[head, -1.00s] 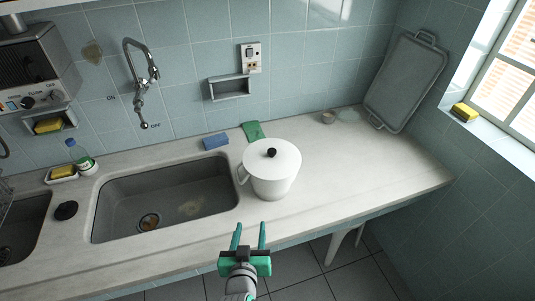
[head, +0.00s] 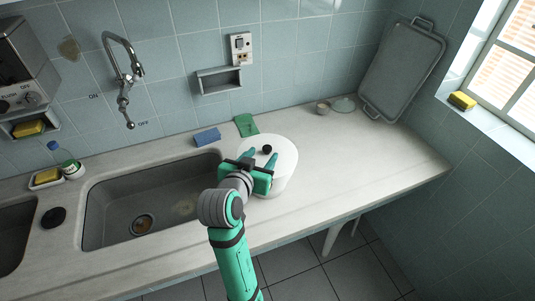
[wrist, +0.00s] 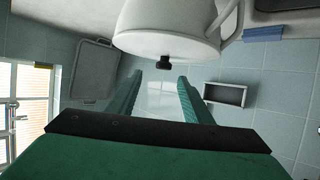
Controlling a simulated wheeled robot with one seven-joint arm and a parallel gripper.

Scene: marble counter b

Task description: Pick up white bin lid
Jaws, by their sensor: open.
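The white lid (head: 282,152) with a small black knob (head: 267,149) sits on a white bin (head: 284,184) with a side handle, on the counter right of the sink. My gripper (head: 260,157) is open and empty over the lid's near left part, with its fingertips close to the knob. In the wrist view, turned upside down, the knob (wrist: 164,63) shows just beyond and between the two spread fingertips (wrist: 160,76), apart from them. The lid (wrist: 165,46) shows behind it. My gripper and arm hide the bin's left side in the head view.
The sink (head: 130,205) is left of the bin. A blue sponge (head: 207,137) and green cloth (head: 246,125) lie behind it. A tray (head: 402,70) leans in the back corner near a small bowl (head: 323,107). The counter right of the bin is clear.

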